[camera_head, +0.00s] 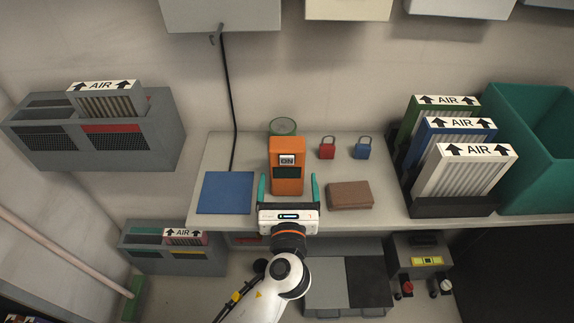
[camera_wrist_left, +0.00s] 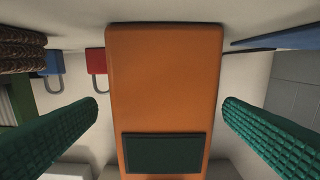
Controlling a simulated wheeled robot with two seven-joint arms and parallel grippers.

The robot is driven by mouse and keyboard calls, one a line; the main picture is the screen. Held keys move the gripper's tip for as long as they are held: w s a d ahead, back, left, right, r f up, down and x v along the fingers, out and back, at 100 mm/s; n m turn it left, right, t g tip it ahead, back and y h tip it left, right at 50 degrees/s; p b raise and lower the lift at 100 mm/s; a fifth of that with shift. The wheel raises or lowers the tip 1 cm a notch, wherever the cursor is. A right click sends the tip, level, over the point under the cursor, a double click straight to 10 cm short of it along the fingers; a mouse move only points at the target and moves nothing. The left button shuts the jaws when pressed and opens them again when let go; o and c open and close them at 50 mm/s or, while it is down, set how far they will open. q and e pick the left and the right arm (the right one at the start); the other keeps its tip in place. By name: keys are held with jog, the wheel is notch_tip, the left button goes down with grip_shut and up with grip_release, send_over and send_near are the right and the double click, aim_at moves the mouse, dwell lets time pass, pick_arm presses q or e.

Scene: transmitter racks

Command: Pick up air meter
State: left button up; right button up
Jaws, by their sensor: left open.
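The air meter is an orange box (camera_head: 287,183) with a dark screen and a white label reading "ON", upright on the grey shelf (camera_head: 222,152). My left gripper (camera_head: 288,190) is open, with one green finger on each side of the meter's lower part. In the left wrist view the orange meter (camera_wrist_left: 165,90) fills the middle, dark panel toward the bottom. The green fingers (camera_wrist_left: 160,135) stand to its left and right with gaps, not touching it. My right gripper is not in view.
A red padlock (camera_head: 327,150), a blue padlock (camera_head: 362,150) and a round greenish dish (camera_head: 283,126) are behind. Air filters (camera_head: 465,172) and a teal bin (camera_head: 535,140) stand at right.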

aim_at(287, 136)
pick_arm(q)
jog(key=w, duration=0.5)
jog(key=shift+w+a+f, duration=0.15)
jog(key=shift+w+f, duration=0.05)
jog(key=shift+f, duration=0.1)
jog(key=c, duration=1.2)
jog(key=shift+r, duration=0.1)
notch_tip(287, 136, up, 10)
jog(key=p, duration=0.3)
jog(key=shift+f+b, duration=2.6)
jog(key=shift+f, duration=1.85)
jog(key=shift+a+f+b, duration=0.1)
jog(key=shift+f+b, duration=0.25)
jog(key=shift+f, duration=0.35)
